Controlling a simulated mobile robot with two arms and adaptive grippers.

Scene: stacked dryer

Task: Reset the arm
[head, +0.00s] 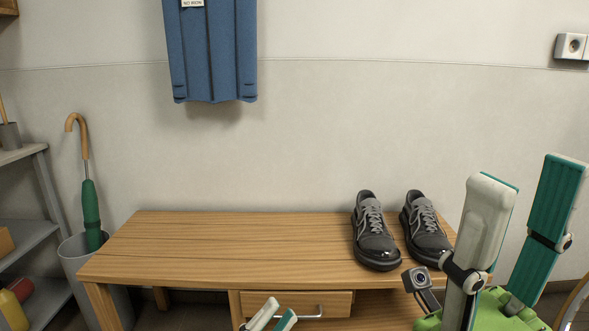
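My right gripper (530,172) stands large at the right of the head view, fingers pointing up. Its two white and teal fingers are spread wide apart with nothing between them. It is in front of the bench's right end and hides part of it. My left gripper (281,306) shows only its two fingertips at the bottom middle, in front of the bench drawer. The tips are apart with a gap between them, and I see nothing held. The rest of the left arm is out of frame.
A wooden bench (230,238) with a drawer (296,303) stands against the wall; dark shoes (374,240) sit on its right part. A blue garment (210,50) hangs above. A bin (76,254) with a green umbrella (91,212) and a grey shelf (30,240) are left. The bench's left top is clear.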

